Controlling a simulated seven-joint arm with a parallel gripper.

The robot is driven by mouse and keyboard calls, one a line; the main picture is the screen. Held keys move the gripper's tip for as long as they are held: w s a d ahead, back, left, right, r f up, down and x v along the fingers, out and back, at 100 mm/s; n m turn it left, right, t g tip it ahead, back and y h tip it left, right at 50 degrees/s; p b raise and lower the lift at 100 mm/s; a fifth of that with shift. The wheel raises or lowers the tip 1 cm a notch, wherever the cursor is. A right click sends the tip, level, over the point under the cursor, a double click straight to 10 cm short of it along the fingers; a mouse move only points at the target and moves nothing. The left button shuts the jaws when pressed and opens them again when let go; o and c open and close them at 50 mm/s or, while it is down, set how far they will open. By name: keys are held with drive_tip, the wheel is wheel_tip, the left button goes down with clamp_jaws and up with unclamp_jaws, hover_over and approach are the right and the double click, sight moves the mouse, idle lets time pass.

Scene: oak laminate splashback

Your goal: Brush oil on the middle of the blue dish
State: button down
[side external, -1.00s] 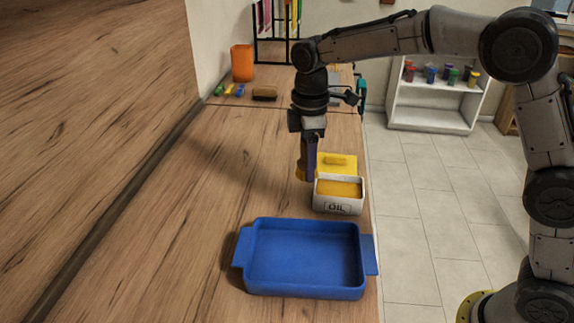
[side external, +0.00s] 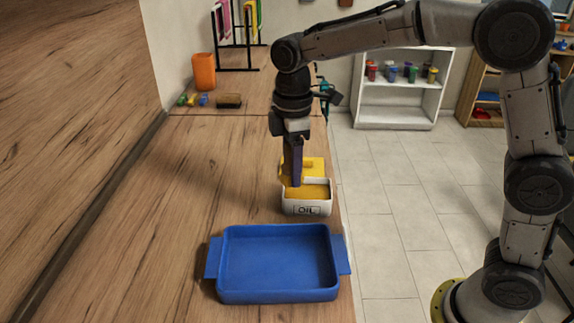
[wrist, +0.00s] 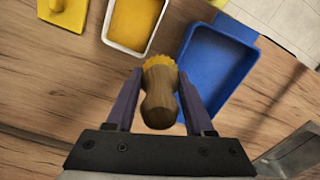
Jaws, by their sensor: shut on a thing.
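My gripper (side external: 292,180) points down and is shut on a brush (wrist: 160,100) with a brown wooden handle and yellow bristles. In the side view my fingers hide most of the brush. The white oil box (side external: 306,208), labelled OIL and holding yellow-orange oil, is just right of my fingers there. It also shows at the top of the wrist view (wrist: 134,22). The blue dish (side external: 278,262) lies in front of the box and looks empty. In the wrist view the dish (wrist: 215,60) is right of the brush. I cannot tell whether the bristles touch anything.
A yellow lid (side external: 316,165) with a raised handle lies behind the oil box. An orange cup (side external: 204,71), a dark rack (side external: 238,45) and a brown block (side external: 229,101) stand farther back. The counter left of the dish is clear.

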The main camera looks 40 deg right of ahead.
approach(307, 194)
drive_tip(key=shift+f, duration=2.75)
drive_tip(key=shift+f, duration=0.55)
idle(0.5)
drive_tip(key=shift+r, duration=0.1)
wheel_tip(307, 194, up, 7)
idle(0.8)
idle(0.4)
